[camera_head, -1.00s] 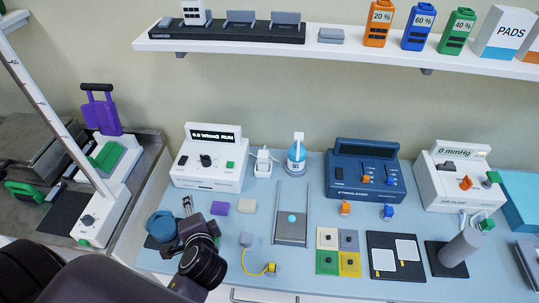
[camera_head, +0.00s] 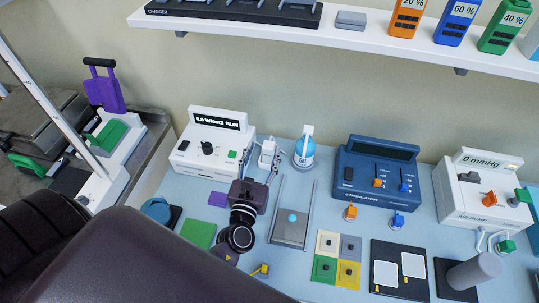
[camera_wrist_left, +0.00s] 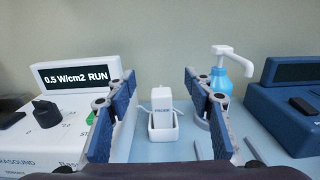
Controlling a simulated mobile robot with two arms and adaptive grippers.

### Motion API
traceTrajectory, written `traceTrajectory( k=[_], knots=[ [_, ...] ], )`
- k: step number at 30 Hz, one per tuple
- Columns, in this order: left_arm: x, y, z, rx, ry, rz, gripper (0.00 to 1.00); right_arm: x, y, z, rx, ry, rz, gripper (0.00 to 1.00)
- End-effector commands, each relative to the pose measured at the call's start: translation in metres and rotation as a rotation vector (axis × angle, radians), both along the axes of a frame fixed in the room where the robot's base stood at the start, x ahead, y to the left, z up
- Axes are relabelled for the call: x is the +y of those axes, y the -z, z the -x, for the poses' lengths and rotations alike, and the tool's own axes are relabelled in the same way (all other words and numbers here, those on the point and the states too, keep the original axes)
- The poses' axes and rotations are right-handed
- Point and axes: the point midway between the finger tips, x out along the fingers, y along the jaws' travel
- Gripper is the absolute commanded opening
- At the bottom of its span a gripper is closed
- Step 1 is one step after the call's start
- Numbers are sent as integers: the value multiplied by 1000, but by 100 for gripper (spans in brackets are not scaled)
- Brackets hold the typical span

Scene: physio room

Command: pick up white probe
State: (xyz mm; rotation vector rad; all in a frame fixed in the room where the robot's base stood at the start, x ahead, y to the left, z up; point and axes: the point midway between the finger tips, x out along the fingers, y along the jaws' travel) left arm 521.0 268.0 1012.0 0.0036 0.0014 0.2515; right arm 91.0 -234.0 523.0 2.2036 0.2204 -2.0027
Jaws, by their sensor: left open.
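The white probe (camera_head: 267,148) stands upright in a small white holder (camera_head: 268,162) between the white ultrasound unit and the blue pump bottle. In the left wrist view the probe (camera_wrist_left: 161,102) is centred between the fingers, farther off, with its holder (camera_wrist_left: 163,126) below it. My left gripper (camera_head: 260,166) is open and empty, in front of the holder and pointing at it. In the left wrist view its two fingers (camera_wrist_left: 160,88) are spread wide on either side of the probe, not visibly touching it. My right gripper is not in view.
The ultrasound unit (camera_head: 212,147) is close on the left. The pump bottle (camera_head: 304,152) is close on the right, with the blue stimulator (camera_head: 376,175) beyond it. A grey plate with rails (camera_head: 291,225) lies right of my gripper. A shelf (camera_head: 300,32) hangs above.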

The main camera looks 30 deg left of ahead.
Motion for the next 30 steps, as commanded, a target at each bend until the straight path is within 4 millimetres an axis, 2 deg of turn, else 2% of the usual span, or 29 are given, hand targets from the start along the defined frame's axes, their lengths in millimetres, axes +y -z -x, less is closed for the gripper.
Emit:
traceTrajectory(
  k=[1,12,14,22,30],
  knots=[
    [0,16,0,0,-1,0,48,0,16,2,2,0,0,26],
    [0,68,0,-2,-3,3,48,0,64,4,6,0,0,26],
    [3,58,-12,-6,-3,3,48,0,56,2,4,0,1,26],
    [9,58,-33,-5,-3,3,48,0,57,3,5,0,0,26],
    [18,59,-68,-3,-3,4,48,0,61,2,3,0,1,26]
  ],
)
